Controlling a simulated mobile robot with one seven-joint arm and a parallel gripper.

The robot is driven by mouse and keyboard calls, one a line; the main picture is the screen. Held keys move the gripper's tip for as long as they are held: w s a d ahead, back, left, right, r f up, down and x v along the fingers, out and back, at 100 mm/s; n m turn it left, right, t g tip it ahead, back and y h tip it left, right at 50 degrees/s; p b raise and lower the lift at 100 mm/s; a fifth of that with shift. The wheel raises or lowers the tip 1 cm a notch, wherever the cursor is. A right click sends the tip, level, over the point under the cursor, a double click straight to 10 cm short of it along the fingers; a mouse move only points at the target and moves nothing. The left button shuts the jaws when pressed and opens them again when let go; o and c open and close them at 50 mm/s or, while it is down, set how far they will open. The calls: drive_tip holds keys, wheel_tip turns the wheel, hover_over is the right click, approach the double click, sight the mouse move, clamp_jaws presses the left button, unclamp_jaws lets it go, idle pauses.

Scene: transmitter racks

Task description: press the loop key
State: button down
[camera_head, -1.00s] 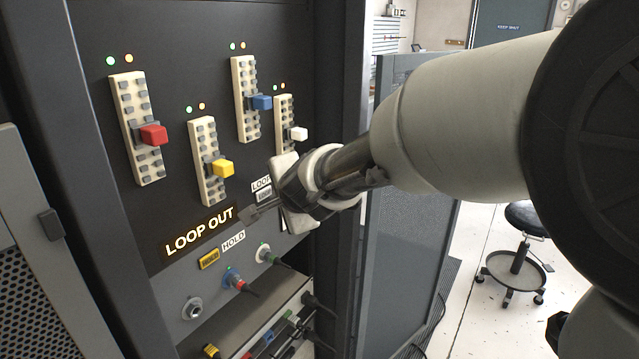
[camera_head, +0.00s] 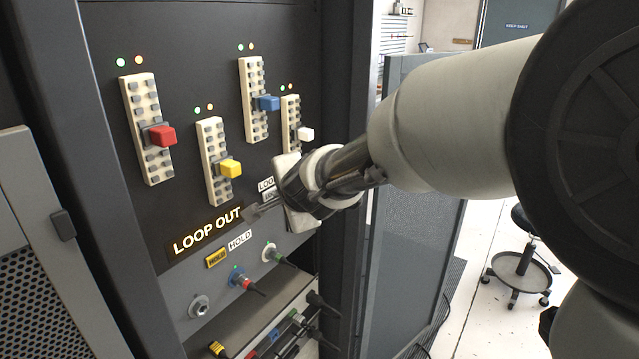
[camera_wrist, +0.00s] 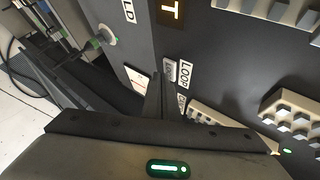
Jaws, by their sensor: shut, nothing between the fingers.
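The loop key (camera_head: 270,195) is a small grey key under a white LOOP label (camera_head: 265,184) on the dark rack panel, partly hidden by my gripper in the head view. In the wrist view the key (camera_wrist: 169,71) sits beside its LOOP label (camera_wrist: 185,74), close to the fingertips. My gripper (camera_head: 250,213) is shut and empty, its tips at the right end of the lit LOOP OUT sign (camera_head: 207,231). The wrist view also shows the shut fingers (camera_wrist: 154,78). I cannot tell whether the tips touch the panel.
A yellow key (camera_head: 216,258) with a HOLD label (camera_head: 240,239) is below the sign. Sliders with red (camera_head: 161,136), yellow (camera_head: 231,168), blue (camera_head: 268,103) and white (camera_head: 305,134) knobs are above. Plugged cables (camera_head: 250,285) stick out below. A wheeled stool (camera_head: 522,262) stands at the right.

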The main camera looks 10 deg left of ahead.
drive_tip(key=shift+w+a, duration=0.1)
drive_tip(key=shift+a, duration=0.2)
drive_tip(key=shift+d, duration=0.1)
idle(0.5)
drive_tip(key=shift+s+d, duration=0.3)
drive_tip(key=shift+d, duration=0.3)
drive_tip(key=shift+b, duration=0.3)
drive_tip(key=shift+s+d+b, duration=0.3)
drive_tip(key=shift+d+b, duration=0.15)
drive_tip(key=shift+d, duration=0.3)
drive_tip(key=shift+s+d+b, duration=0.35)
drive_tip(key=shift+d+b, duration=0.05)
drive_tip(key=shift+d, duration=0.4)
drive_tip(key=shift+s+d+b, duration=0.3)
drive_tip(key=shift+d+b, duration=0.15)
drive_tip(key=shift+d, duration=0.3)
